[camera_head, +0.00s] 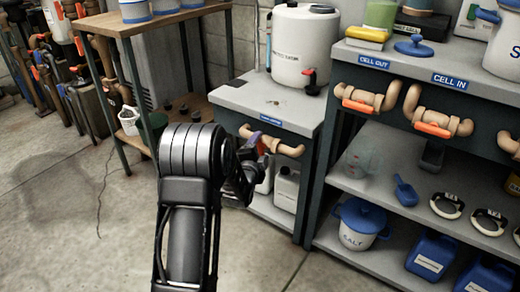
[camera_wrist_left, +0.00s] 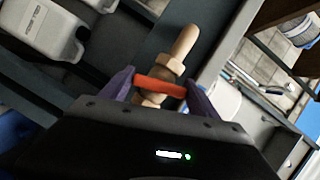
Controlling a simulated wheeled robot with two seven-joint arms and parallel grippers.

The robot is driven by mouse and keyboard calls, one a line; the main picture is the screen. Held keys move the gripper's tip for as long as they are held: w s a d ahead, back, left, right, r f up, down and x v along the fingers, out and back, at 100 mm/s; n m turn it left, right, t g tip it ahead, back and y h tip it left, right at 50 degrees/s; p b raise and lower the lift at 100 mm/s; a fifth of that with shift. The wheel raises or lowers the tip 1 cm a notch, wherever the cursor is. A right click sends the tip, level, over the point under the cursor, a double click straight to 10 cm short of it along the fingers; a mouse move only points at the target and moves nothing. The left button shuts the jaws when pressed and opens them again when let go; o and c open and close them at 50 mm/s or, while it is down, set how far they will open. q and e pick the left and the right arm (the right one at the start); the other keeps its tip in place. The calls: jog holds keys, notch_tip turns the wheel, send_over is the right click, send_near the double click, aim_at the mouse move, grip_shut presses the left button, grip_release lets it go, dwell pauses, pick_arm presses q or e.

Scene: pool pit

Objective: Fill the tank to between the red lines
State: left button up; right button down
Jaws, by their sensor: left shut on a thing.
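A white tank (camera_head: 305,45) with a black tap stands on the grey cabinet top at the back centre. I cannot make out its red lines or its level. Below the cabinet's front edge is a tan pipe valve (camera_head: 290,149) with an orange-red handle (camera_head: 270,143). My left gripper (camera_head: 258,163) is at this valve, partly hidden by my own arm. In the left wrist view its purple fingers close on both sides of the orange-red handle (camera_wrist_left: 160,87), with the tan pipe (camera_wrist_left: 180,45) behind. My right gripper is not in view.
More tan valves with orange handles (camera_head: 357,106) line the bench to the right, under the blue "CELL OUT" label (camera_head: 374,62) and "CELL IN" label (camera_head: 450,80). White jugs (camera_head: 286,190) sit on the shelf below. A wooden-topped stand (camera_head: 130,22) is at left. Concrete floor is clear at front left.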

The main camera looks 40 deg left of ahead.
aim_at(259, 150)
pick_arm(q)
jog(key=c, duration=0.8)
jog(key=shift+f+m+b, duration=0.2)
jog(key=shift+m+b, duration=0.1)
jog(key=shift+b, duration=0.15)
jog(key=shift+r, duration=0.2)
jog(key=o, duration=1.4)
jog(key=shift+c, duration=0.2)
jog(key=p+v, duration=0.2)
jog(key=v, duration=0.4)
jog(key=shift+s+d, duration=0.2)
jog(key=shift+s, duration=0.15)
jog(key=shift+s+d, duration=0.25)
jog(key=shift+s, duration=0.2)
